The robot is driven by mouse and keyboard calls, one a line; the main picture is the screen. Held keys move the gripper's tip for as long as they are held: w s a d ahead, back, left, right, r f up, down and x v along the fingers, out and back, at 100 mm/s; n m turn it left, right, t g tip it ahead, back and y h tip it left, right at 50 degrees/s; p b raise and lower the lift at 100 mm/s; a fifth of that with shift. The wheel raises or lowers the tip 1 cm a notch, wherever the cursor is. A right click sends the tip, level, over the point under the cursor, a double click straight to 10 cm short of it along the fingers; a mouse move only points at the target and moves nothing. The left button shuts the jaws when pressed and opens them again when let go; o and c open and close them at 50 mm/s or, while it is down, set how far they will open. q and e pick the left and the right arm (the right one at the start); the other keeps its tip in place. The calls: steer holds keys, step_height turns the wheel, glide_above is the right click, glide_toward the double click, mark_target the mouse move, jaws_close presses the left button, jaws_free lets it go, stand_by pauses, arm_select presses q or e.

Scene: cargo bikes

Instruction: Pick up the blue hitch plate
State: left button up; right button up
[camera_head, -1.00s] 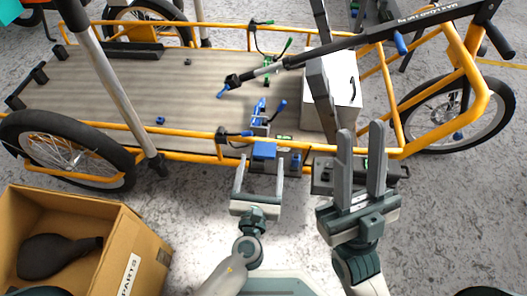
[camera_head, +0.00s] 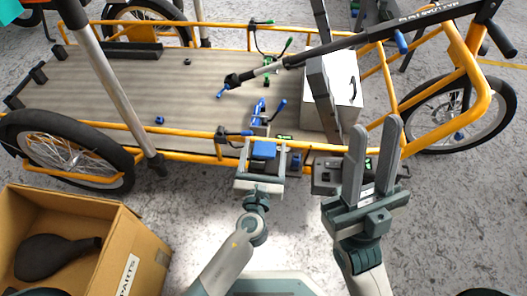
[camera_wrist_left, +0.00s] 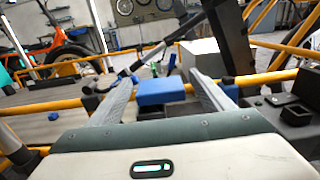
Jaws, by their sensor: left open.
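The blue hitch plate (camera_head: 264,151) is a small blue block at the near orange rail of the cargo bike. In the left wrist view the blue hitch plate (camera_wrist_left: 160,91) lies between the two fingers, near their tips. My left gripper (camera_head: 263,146) is open, with one finger on each side of the plate and visible gaps to it. The left gripper's fingers also show in the wrist view (camera_wrist_left: 163,80). My right gripper (camera_head: 376,124) is open and empty, pointing up to the right of the plate.
The orange cargo bike's wooden deck (camera_head: 100,85) carries a white box (camera_head: 318,110) and blue-handled clamps (camera_head: 258,112). A dark device with a green display (camera_head: 328,174) sits right of the plate. A cardboard parts box (camera_head: 75,215) stands at the lower left.

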arm_select(q)
steer(key=shift+w, duration=0.2)
stand_by(0.3)
steer(key=c, duration=1.2)
steer(key=shift+r, duration=0.15)
